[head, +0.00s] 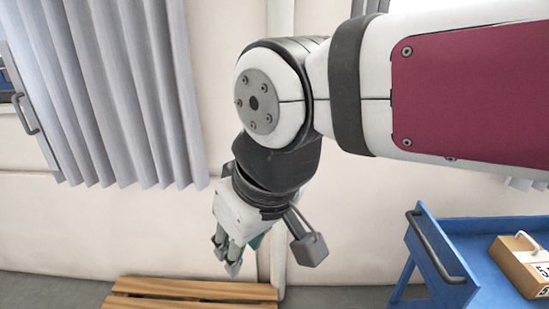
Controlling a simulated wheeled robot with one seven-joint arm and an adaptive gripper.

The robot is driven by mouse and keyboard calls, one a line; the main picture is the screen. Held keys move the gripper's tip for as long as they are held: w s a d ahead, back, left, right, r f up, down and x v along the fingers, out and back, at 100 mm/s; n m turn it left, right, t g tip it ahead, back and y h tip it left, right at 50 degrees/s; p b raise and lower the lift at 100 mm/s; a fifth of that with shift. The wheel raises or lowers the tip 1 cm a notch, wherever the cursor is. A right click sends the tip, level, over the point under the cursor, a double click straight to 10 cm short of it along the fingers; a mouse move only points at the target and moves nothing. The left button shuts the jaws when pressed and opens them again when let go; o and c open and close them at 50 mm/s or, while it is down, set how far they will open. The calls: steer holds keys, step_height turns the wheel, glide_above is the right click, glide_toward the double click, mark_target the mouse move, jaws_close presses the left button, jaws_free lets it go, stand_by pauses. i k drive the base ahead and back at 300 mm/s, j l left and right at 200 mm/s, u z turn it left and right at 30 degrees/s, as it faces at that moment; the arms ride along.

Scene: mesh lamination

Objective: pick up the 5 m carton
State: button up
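A brown carton (522,264) sits on the blue cart (480,240) at the right edge of the head view. It has a white strap or handle on top and white labels with a "5" on its front; the rest of the text is cut off by the frame. My gripper (227,262) hangs pointing down near the middle of the view, far to the left of the carton. Its two fingers look apart, with nothing seen between them.
A wooden slatted bench or pallet (190,291) is below my gripper. The cart has a raised side with a dark handle (433,248) facing left. Grey curtains (120,90) hang on the pale wall at the left. Grey floor shows between bench and cart.

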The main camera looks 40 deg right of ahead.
mark_target(524, 261)
steer(key=j+z, duration=0.15)
steer(key=z, duration=0.3)
steer(key=j+z, duration=0.1)
steer(key=z, duration=0.35)
steer(key=k+j+z, duration=0.1)
steer(key=z, duration=0.4)
steer(key=l+z, duration=0.1)
steer(key=z, duration=0.3)
steer(key=i+z, duration=0.15)
steer(key=z, duration=0.65)
steer(key=i+z, duration=0.15)
steer(key=z, duration=0.2)
steer(key=k+l+u, duration=0.1)
steer(key=l+u, duration=0.15)
steer(key=l, duration=0.25)
